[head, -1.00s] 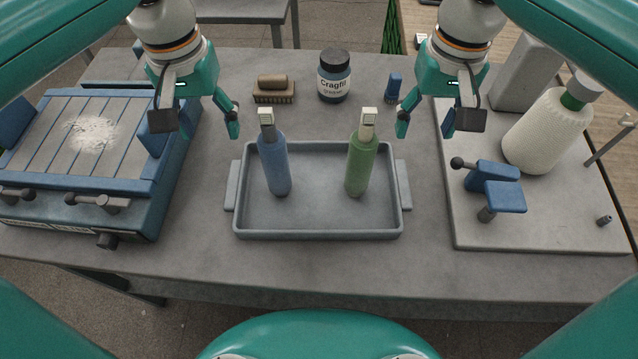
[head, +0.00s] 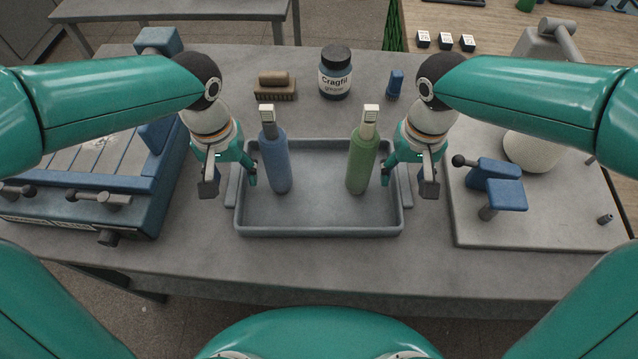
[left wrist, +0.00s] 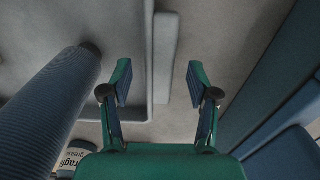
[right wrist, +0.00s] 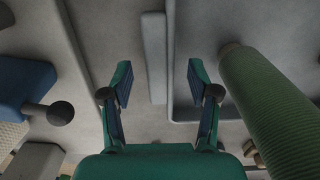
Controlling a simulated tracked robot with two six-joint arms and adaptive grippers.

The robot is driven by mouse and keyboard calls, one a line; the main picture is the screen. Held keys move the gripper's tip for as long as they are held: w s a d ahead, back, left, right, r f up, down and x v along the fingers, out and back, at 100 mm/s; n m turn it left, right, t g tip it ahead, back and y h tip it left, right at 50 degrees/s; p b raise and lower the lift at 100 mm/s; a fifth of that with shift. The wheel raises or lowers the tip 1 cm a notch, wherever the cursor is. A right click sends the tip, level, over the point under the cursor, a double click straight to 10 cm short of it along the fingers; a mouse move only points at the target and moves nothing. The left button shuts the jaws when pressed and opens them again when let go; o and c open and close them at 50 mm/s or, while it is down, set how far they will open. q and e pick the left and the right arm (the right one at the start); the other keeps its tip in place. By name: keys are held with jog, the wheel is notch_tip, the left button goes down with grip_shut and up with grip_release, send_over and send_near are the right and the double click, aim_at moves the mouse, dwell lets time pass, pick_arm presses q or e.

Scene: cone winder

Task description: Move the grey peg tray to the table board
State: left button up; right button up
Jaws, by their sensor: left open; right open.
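The grey tray (head: 318,232) stands on the grey table with a blue ribbed upright (head: 275,165) and a green one (head: 361,165) in it. My left gripper (head: 230,182) is open above the tray's left handle; in the left wrist view that handle (left wrist: 165,60) shows between the fingers. My right gripper (head: 408,181) is open above the right handle; in the right wrist view this handle (right wrist: 153,55) lies between the fingers. Neither gripper holds anything. A flat light-grey board (head: 540,225) lies to the right of the tray; I cannot tell whether it is the table board.
A blue slatted unit (head: 130,205) with knobs stands left of the tray. A brush (head: 275,88), a grease jar (head: 335,75) and a small blue item (head: 395,83) stand behind the tray.

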pick_arm(q)
jog(key=shift+f, duration=1.05)
pick_arm(e)
jog(key=shift+f, duration=1.05)
pick_arm(q)
grip_shut()
pick_arm(e)
grip_shut()
pick_arm(q)
jog(key=shift+r, duration=0.1)
pick_arm(e)
jog(key=shift+r, duration=0.1)
